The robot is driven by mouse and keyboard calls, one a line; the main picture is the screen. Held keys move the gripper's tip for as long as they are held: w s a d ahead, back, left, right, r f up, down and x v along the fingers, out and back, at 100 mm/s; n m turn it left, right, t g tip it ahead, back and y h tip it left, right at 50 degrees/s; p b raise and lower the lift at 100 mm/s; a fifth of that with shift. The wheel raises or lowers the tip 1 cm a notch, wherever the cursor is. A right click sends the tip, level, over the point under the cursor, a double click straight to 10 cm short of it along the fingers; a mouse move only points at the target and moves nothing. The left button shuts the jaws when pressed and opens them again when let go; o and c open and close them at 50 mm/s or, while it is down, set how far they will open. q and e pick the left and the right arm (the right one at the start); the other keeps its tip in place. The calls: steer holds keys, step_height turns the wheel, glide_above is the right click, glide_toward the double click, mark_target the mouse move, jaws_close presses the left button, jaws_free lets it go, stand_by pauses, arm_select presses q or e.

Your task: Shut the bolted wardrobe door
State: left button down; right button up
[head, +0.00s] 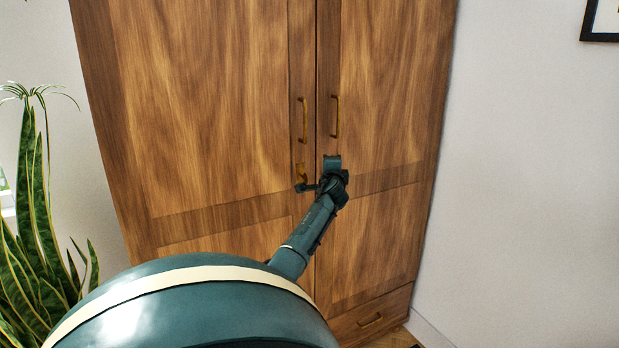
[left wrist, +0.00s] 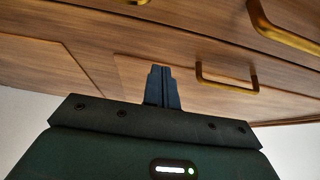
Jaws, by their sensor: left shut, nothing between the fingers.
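The wooden wardrobe has a left door (head: 215,100) and a right door (head: 390,90), each with an upright brass handle beside the dark middle seam. The doors look nearly flush; I cannot tell whether one stands slightly ajar. A small brass bolt (head: 300,172) sits on the left door below its handle (head: 302,120). My left gripper (head: 308,187) is in front of the seam, just below the bolt and the right handle (head: 335,117). In the left wrist view its fingers (left wrist: 161,88) are together and empty, near the wood; contact is unclear. My right gripper is out of view.
A drawer with a brass pull (head: 371,320) is at the wardrobe's lower right. A tall potted plant (head: 35,230) stands to the left. A bare white wall (head: 530,180) with a framed picture (head: 601,20) is on the right.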

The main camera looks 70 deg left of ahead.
arm_select(q)
steer(key=s, duration=0.3)
steer(key=s+d, duration=0.1)
steer(key=s, duration=0.2)
steer(key=s+d, duration=0.1)
steer(key=s, duration=0.2)
steer(key=shift+d+f, duration=0.15)
steer(key=shift+d, duration=0.1)
steer(key=w+d+f+m+t+h, duration=0.15)
steer(key=d+f+h, duration=0.35)
steer(key=d+f, duration=0.8)
steer(key=w+d+f+m+t+h, duration=0.1)
steer(key=w+d+f+t+h, duration=0.3)
steer(key=d+f, duration=0.95)
steer(key=s+d+f+n+g+h, duration=0.1)
steer(key=s+d+f+h, duration=0.15)
steer(key=d, duration=0.65)
steer(key=s+d+f+n+g+h, duration=0.1)
steer(key=s+d+f+g+h, duration=0.15)
steer(key=d, duration=0.75)
steer(key=s+d+n+h, duration=0.1)
steer(key=s+d, duration=0.3)
steer(key=d, duration=0.5)
steer(key=s+d+r+n+h+p, duration=0.1)
steer(key=s+d+h, duration=0.3)
steer(key=d, duration=0.6)
steer(key=shift+d+n, duration=0.15)
steer(key=shift+n, duration=0.3)
